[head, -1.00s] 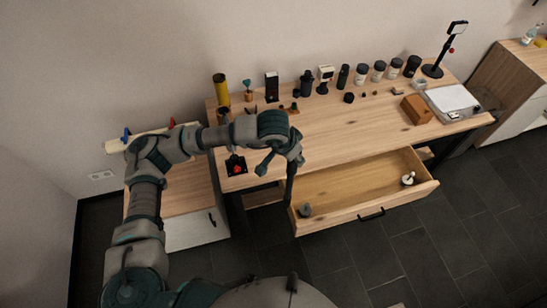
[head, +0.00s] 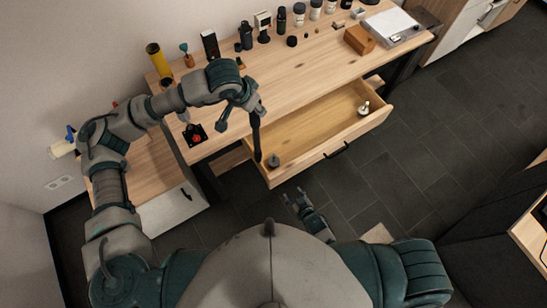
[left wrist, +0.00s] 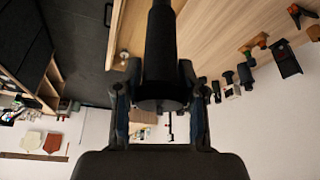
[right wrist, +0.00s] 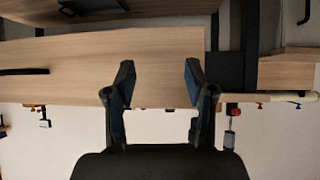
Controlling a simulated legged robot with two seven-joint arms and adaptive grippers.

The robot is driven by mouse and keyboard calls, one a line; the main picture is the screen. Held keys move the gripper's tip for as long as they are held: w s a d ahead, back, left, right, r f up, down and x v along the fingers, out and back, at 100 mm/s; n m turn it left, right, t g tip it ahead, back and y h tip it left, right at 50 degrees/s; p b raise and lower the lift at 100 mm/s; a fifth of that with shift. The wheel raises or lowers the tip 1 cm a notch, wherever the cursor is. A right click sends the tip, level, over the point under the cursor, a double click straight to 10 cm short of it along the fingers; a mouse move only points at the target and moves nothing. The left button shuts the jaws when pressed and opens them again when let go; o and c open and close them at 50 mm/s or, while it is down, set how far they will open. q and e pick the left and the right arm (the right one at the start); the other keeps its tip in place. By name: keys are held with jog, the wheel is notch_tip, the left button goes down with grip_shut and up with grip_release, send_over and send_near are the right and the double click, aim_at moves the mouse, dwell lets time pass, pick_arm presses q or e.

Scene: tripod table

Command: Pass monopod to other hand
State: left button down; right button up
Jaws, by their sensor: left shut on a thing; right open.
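The monopod (head: 256,138) is a slim dark rod hanging roughly upright near the left front corner of the open drawer. My left gripper (head: 250,108) is shut on its upper part. The left wrist view shows the monopod's thick black end (left wrist: 160,75) between the two fingers. My right gripper (head: 297,199) is below and right of the monopod in the head view, in front of the drawer, apart from it. In the right wrist view the right gripper (right wrist: 158,75) has its fingers spread with nothing between them.
The wooden table (head: 290,75) carries several bottles and jars along its back, and an orange-brown box (head: 359,39). The pulled-out drawer (head: 320,125) holds two small objects near its ends. A red-knobbed dark object (head: 195,135) sits at the table's left front. Dark floor lies open at right.

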jog(key=w+a+r+t+y, duration=0.1)
jog(key=w+a+r+t, duration=0.15)
jog(key=r, duration=0.55)
jog(key=w+a+r+t+y, duration=0.1)
jog(key=a+r, duration=0.2)
jog(key=r, duration=0.5)
jog(key=n+t+y, duration=0.1)
jog(key=t+y, duration=0.1)
jog(key=y, duration=0.1)
send_near(256, 135)
jog(key=x, duration=1.1)
jog(key=shift+w+a, duration=0.1)
jog(key=shift+w, duration=0.15)
jog(key=shift+c, duration=0.2)
grip_shut()
pick_arm(q)
jog(key=c, duration=0.6)
grip_release()
